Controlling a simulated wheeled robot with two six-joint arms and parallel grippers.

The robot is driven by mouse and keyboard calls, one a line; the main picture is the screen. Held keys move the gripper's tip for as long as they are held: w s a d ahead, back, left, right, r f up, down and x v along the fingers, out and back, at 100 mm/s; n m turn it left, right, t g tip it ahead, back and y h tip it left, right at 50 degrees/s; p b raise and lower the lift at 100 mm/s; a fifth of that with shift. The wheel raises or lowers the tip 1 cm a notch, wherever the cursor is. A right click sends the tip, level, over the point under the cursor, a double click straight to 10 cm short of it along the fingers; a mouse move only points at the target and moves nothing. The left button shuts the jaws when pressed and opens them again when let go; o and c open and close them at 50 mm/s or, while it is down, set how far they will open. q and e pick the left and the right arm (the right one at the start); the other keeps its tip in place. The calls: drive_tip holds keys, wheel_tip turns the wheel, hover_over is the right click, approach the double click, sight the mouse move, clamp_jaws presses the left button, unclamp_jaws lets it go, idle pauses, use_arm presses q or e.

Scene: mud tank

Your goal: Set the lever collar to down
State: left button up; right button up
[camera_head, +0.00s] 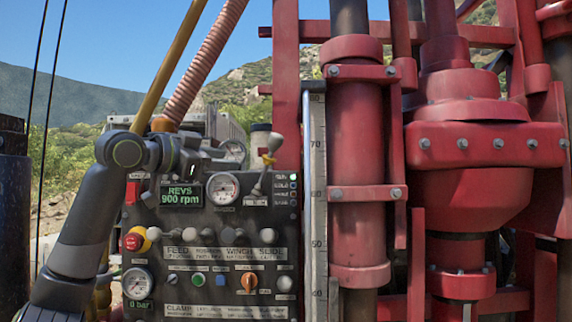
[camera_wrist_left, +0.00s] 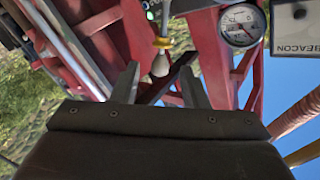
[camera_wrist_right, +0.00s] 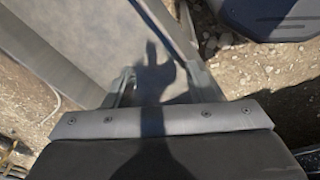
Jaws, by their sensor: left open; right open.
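The lever (camera_head: 258,182) stands tilted at the upper right of the control panel, with a pale knob (camera_head: 275,142) on top and a small yellowish collar (camera_head: 268,160) just below the knob. In the left wrist view the knob (camera_wrist_left: 160,65) and yellow collar (camera_wrist_left: 162,43) appear between the finger lines, beyond the tips. My left gripper (camera_head: 222,160) is open and empty, in front of the panel and left of the lever, apart from it. My right gripper (camera_wrist_right: 160,75) is open and empty; it shows only in the right wrist view, away from the lever.
The control panel (camera_head: 230,225) carries gauges, a display, knobs and a red stop button (camera_head: 134,241). Red drill columns (camera_head: 358,170) and a scale strip (camera_head: 317,180) stand right of the lever. A ribbed hose (camera_head: 200,65) rises behind my left arm.

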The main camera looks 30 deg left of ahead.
sight(263, 158)
drive_tip(key=s+a+r+p, duration=0.1)
drive_tip(key=s+r+p, duration=0.3)
drive_tip(key=s, duration=0.4)
use_arm(q)
drive_tip(key=w, duration=0.2)
drive_tip(key=w+d+p, duration=0.1)
drive_tip(key=w, duration=0.5)
drive_tip(key=shift+w+d+r+p, duration=0.1)
drive_tip(key=shift+d+r+p, duration=0.1)
drive_tip(key=shift+r+p, duration=0.15)
drive_tip(key=w+p, duration=0.1)
drive_tip(key=w, duration=0.1)
drive_tip(key=w+p, duration=0.1)
drive_tip(key=shift+w+d, duration=0.2)
drive_tip(key=shift+w, duration=0.2)
drive_tip(key=shift+w+r+p, duration=0.1)
drive_tip(key=shift+w+p, duration=0.25)
drive_tip(key=shift+p, duration=0.05)
drive_tip(key=shift+w+d, duration=0.1)
drive_tip(key=shift+w, duration=0.2)
drive_tip(key=shift+w+d+f, duration=0.15)
drive_tip(key=shift+w+f, duration=0.1)
drive_tip(key=shift+w, duration=0.3)
use_arm(e)
wheel_tip(263, 158, up, 5)
drive_tip(key=w, duration=0.3)
drive_tip(key=shift+d+r, duration=0.2)
use_arm(q)
drive_tip(key=shift+s, duration=0.1)
